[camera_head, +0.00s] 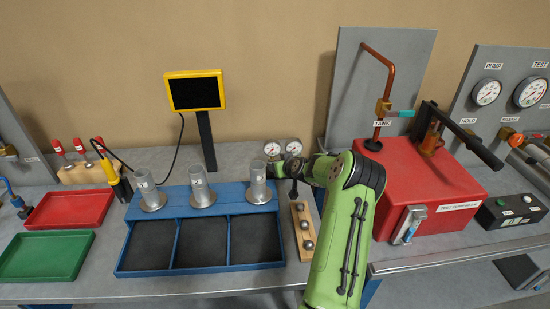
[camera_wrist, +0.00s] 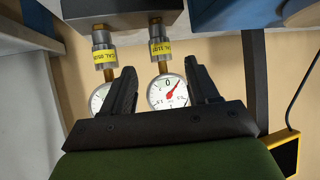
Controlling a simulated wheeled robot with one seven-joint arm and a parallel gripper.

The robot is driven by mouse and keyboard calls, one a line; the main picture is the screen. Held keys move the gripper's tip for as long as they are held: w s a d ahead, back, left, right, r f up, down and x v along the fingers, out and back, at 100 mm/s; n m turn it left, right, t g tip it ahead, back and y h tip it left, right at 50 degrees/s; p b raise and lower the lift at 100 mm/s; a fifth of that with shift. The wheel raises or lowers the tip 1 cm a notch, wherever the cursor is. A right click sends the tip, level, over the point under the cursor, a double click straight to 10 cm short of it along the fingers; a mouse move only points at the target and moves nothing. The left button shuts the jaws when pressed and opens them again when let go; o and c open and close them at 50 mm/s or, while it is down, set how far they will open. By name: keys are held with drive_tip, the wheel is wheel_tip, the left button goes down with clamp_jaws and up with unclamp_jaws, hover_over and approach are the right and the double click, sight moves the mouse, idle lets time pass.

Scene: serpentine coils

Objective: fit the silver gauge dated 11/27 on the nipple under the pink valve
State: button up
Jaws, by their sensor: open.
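Two silver gauges with white dials stand side by side in the wrist view. The right gauge (camera_wrist: 167,92) has a yellow tag on its collar that seems to read CAL 11/27. The left gauge (camera_wrist: 98,97) has a tag starting CAL 05. In the head view, both dials show behind my gripper, the left dial (camera_head: 272,149) and the right dial (camera_head: 293,147). My gripper (camera_wrist: 162,82) is open, with the right gauge's dial showing between its fingers; contact is not visible. I cannot make out a clearly pink valve or its nipple.
A red tank box (camera_head: 460,180) stands right. A yellow-framed screen (camera_head: 195,90) rises behind.

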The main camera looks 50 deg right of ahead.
drive_tip(key=b+x, duration=0.4)
drive_tip(key=x, duration=0.4)
drive_tip(key=shift+f, duration=0.25)
drive_tip(key=shift+w+b, duration=0.2)
drive_tip(key=shift+b, duration=0.2)
drive_tip(key=shift+r, duration=0.15)
drive_tip(key=shift+r, duration=0.15)
clamp_jaws()
